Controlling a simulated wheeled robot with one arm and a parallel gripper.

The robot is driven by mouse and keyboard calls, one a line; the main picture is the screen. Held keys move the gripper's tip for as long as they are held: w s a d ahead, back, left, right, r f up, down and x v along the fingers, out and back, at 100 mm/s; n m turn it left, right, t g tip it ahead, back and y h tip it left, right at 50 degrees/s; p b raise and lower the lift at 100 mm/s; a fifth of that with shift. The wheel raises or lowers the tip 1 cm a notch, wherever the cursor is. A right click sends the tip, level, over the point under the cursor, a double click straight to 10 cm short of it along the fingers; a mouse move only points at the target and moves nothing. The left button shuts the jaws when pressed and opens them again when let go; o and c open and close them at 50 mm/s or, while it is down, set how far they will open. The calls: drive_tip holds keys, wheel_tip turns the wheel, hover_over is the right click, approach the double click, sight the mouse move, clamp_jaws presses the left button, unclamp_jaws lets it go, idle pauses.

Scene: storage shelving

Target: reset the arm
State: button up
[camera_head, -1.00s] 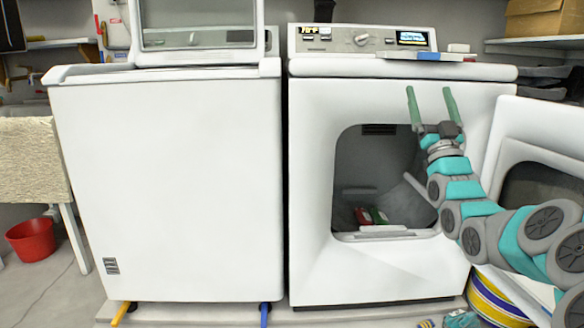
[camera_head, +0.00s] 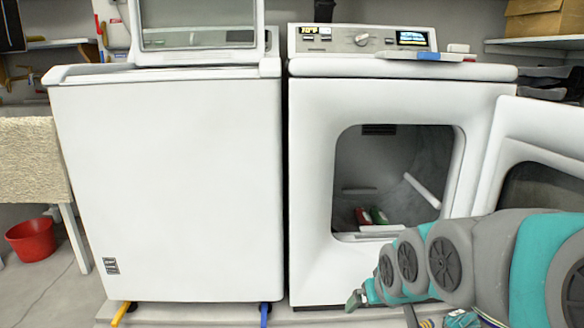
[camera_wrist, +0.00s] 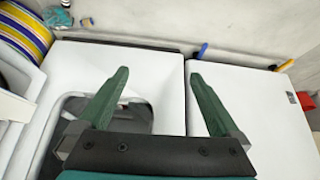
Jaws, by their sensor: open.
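My arm folds in from the lower right in the head view, low in front of the dryer (camera_head: 312,200). My gripper (camera_wrist: 160,75) is open and empty in the wrist view, its two green fingers spread apart. In the head view the gripper is mostly hidden behind my own arm links, with a bit of green finger showing near the dryer's bottom edge. The dryer door (camera_head: 540,135) stands open to the right. Red and green items (camera_head: 370,216) lie inside the drum opening.
A white washer (camera_head: 165,190) with a raised lid (camera_head: 200,25) stands left of the dryer. A red bucket (camera_head: 31,241) is on the floor at left. A striped round object (camera_wrist: 25,35) lies near the dryer. A cardboard box (camera_head: 535,20) is on the upper right shelf.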

drive_tip(key=s+f+m+g, duration=0.1)
drive_tip(key=s+f+g, duration=0.25)
drive_tip(key=s, duration=0.95)
drive_tip(key=s+f+g, duration=0.2)
drive_tip(key=s+g, duration=0.3)
drive_tip(key=s, duration=0.8)
drive_tip(key=s+p+v, duration=0.3)
drive_tip(key=p+v, duration=1.1)
drive_tip(key=p, duration=0.1)
drive_tip(key=shift+a+r, duration=0.6)
drive_tip(key=shift+a, duration=0.1)
